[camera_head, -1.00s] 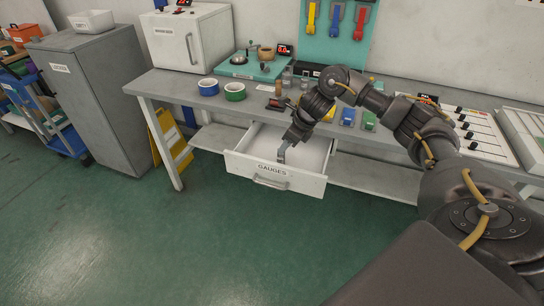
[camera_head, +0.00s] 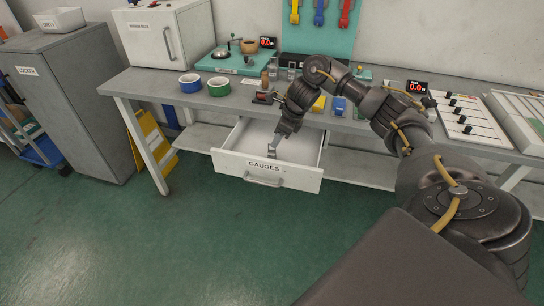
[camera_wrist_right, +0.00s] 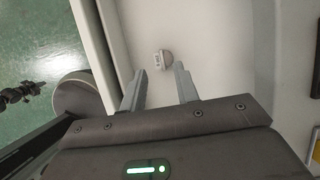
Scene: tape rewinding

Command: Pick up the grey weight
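The grey weight (camera_wrist_right: 163,60) is a small round piece with a pale marked face. In the right wrist view it lies on the white floor of the open drawer (camera_wrist_right: 215,50), just beyond the fingertips. My right gripper (camera_wrist_right: 158,82) is open, its two fingers apart with nothing between them. In the head view my right gripper (camera_head: 272,150) points down into the drawer marked GAUGES (camera_head: 264,168). I cannot make out the weight in the head view. My left gripper is not in view.
The drawer front and side walls stand close around the gripper. On the bench (camera_head: 145,82) above are a blue tape roll (camera_head: 190,83), a green tape roll (camera_head: 219,87) and a display reading 0.0 (camera_head: 417,87). A yellow folding sign (camera_head: 152,140) leans under the bench.

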